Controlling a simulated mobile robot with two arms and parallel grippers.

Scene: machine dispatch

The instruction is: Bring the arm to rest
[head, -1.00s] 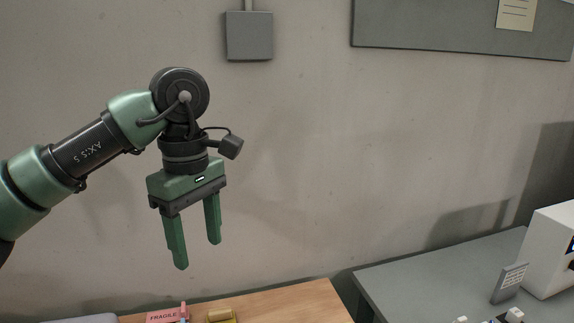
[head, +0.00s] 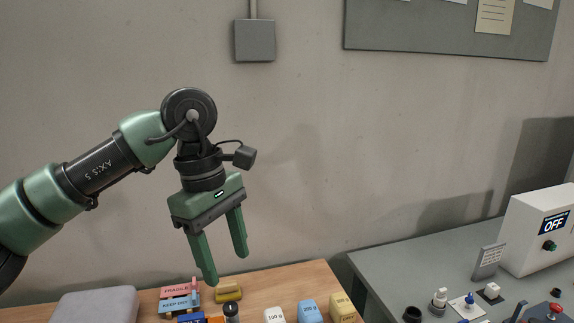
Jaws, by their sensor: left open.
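My left arm comes in from the left in the head view. Its green left gripper (head: 225,268) points down with its two fingers apart and nothing between them. In the picture the fingertips lie just over the back part of the wooden table, near a yellow block (head: 228,292). The fingers appear to be above the table, not touching anything. My right gripper is not in view.
The wooden table (head: 262,280) holds label blocks (head: 180,290), a white weight (head: 275,315), blue and yellow weights, and a grey pad (head: 95,305). A grey table (head: 400,270) at right carries a white machine reading OFF (head: 525,230), a grey sign and small parts.

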